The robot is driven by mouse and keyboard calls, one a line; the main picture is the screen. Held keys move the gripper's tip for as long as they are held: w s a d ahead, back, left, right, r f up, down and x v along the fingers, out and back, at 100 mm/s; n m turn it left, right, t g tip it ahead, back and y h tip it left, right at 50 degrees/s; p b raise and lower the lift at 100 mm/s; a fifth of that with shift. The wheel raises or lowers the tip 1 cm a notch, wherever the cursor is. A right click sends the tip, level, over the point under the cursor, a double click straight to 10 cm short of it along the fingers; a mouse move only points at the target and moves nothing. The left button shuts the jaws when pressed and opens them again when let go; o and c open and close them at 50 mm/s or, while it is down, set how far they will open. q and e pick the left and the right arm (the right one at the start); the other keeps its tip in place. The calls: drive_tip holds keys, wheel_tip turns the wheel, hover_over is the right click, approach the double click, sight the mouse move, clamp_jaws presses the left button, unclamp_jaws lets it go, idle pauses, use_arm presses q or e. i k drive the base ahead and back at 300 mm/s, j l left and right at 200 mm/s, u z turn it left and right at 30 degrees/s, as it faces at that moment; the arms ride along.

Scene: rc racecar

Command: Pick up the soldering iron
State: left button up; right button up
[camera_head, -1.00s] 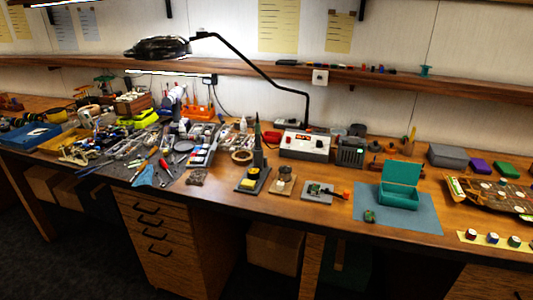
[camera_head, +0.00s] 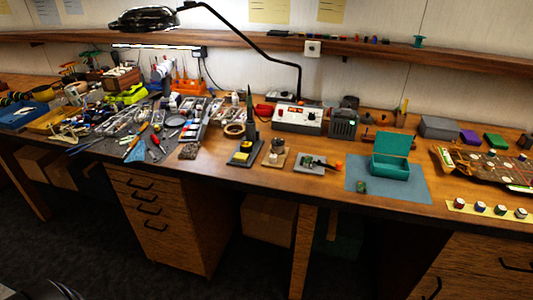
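The soldering iron (camera_head: 250,112) looks like the dark, slim, upright thing above a small dark stand (camera_head: 240,158) with a yellow patch, near the front middle of the workbench. It is small in the picture, and I cannot tell where iron and stand meet. Nothing of mine touches it. Neither gripper can be made out. A dark shape at the bottom left corner may be part of my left arm; no fingers show.
A soldering station (camera_head: 298,118) with a red display stands behind. A teal box (camera_head: 392,168) sits on a blue mat (camera_head: 420,186) to the right. Tools and part trays crowd the left. A black lamp (camera_head: 146,18) overhangs the bench. Drawers (camera_head: 150,210) stand below.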

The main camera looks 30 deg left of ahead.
sight(249, 119)
drive_tip(key=i+u, duration=0.15)
drive_tip(key=i, duration=0.55)
drive_tip(key=i+l+u, duration=0.15)
drive_tip(key=i, duration=0.55)
drive_tip(key=l, duration=0.1)
